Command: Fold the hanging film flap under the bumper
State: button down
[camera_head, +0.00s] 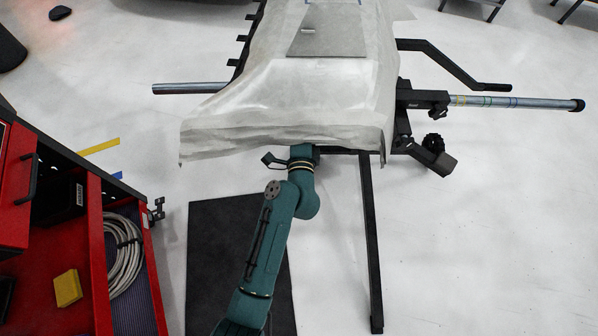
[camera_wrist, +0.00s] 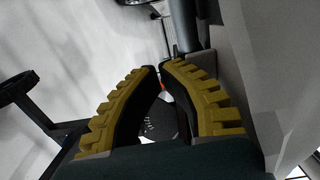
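The bumper under pale translucent film (camera_head: 300,90) sits on a black stand in the head view. The film's lower edge hangs as a creased flap (camera_head: 280,136) along the near side, with loose corners drooping at both ends. My green arm reaches up to this edge, and my gripper is hidden below it in the head view. In the wrist view my gripper (camera_wrist: 161,67) has two yellow-ribbed fingers with their tips close together. I see no film between them. A smooth pale grey surface (camera_wrist: 265,60) lies right of the fingers; I cannot tell whether it is film or bumper.
Black stand arms and a metal bar (camera_head: 515,102) stick out to the right, and another bar (camera_head: 190,88) to the left. A stand leg (camera_head: 371,240) runs along the floor right of my arm. A red tool cart (camera_head: 50,260) stands at the left.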

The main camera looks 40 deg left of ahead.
jog(key=shift+w+r+b, duration=0.1)
jog(key=shift+r+b, duration=0.2)
jog(key=shift+r, duration=0.05)
dwell(0.3)
jog(key=s+d+f, duration=0.1)
jog(key=s+f, duration=0.1)
jog(key=f, duration=0.4)
jog(key=s+d+f, duration=0.2)
jog(key=f, duration=0.5)
jog(key=shift+d, duration=0.3)
